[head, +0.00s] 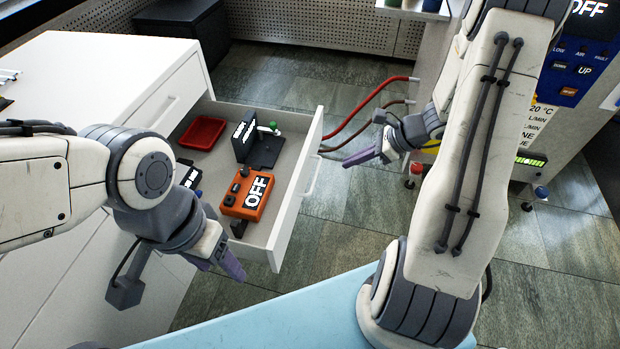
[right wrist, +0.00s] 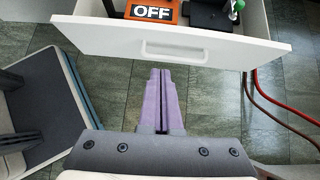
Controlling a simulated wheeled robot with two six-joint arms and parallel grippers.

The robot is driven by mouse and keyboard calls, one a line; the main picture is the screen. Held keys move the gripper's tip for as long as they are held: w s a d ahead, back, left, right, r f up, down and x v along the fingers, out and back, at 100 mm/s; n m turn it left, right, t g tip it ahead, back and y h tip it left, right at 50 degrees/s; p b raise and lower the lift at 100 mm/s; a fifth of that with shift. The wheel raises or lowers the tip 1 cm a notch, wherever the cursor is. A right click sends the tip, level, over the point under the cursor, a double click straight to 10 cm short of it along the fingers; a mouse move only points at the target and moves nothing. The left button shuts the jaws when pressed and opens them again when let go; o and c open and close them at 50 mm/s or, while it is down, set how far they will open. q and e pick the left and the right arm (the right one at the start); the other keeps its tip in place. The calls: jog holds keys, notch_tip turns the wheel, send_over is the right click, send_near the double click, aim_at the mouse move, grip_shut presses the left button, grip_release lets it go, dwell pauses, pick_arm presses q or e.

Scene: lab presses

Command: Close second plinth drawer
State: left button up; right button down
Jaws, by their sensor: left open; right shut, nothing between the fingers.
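A white plinth drawer (head: 293,205) is pulled out of the white cabinet (head: 82,75), with its front panel facing right and a white bar handle (head: 313,176) on it. In the right wrist view, the drawer front (right wrist: 215,50) and its handle lie ahead of the fingertips. My right gripper (head: 360,158) is shut and empty, to the right of the drawer front and apart from it. Its purple fingers also show in the right wrist view (right wrist: 161,75). My left gripper (head: 222,268) is open, near the drawer's front corner; its arm hides part of the cabinet front.
Inside the drawer lie an orange box marked OFF (head: 248,194), a red tray (head: 203,132) and a black device (head: 265,150). Tiled floor (head: 335,205) is clear by the drawer front.

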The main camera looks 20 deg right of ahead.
jog(key=b, duration=0.3)
send_near(300, 175)
jog(key=shift+x, duration=3.05)
jog(key=shift+w+d+f, duration=0.1)
jog(key=shift+w, duration=0.05)
